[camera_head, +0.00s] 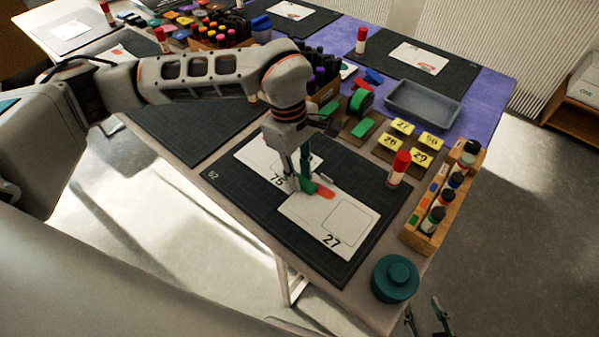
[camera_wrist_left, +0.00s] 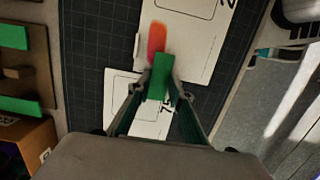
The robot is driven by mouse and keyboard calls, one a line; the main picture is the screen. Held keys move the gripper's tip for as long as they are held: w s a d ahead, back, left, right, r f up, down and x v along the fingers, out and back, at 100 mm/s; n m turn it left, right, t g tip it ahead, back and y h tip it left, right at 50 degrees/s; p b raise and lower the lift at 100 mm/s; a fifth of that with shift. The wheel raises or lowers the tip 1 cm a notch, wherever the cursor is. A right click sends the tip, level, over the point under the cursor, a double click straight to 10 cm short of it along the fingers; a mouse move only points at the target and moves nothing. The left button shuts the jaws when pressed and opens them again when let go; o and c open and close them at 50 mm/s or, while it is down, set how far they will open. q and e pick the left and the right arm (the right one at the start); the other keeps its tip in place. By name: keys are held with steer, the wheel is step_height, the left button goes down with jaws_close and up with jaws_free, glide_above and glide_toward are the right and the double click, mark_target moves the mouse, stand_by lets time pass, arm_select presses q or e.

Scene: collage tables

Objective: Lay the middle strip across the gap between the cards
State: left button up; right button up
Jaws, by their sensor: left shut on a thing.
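Two white cards lie on the dark cutting mat (camera_head: 225,190), one marked 75 (camera_head: 255,155) and one marked 27 (camera_head: 345,215). Both also show in the wrist view, the 27 card (camera_wrist_left: 190,40) above and the 75 card (camera_wrist_left: 120,90) below. My left gripper (camera_head: 304,186) is shut on a green strip (camera_wrist_left: 160,75), low over the place where the cards meet. An orange-red patch (camera_wrist_left: 157,38) shows on the 27 card just beyond the strip's end. I cannot tell whether the strip touches the cards. My right gripper (camera_head: 428,322) is open and empty at the bottom edge, off the table.
A wooden rack (camera_head: 345,127) holds other green strips (camera_head: 362,128). A teal round container (camera_head: 395,278) sits at the near corner. A grey tray (camera_head: 422,103) stands behind.

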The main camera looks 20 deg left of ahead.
arm_select(q)
steer(key=o, duration=0.8)
steer(key=r, duration=0.4)
steer(key=a+r, duration=0.1)
steer(key=r, duration=0.6)
steer(key=shift+w+a+r, duration=0.3)
steer(key=shift+a+r, duration=0.05)
steer(key=shift+r, duration=0.05)
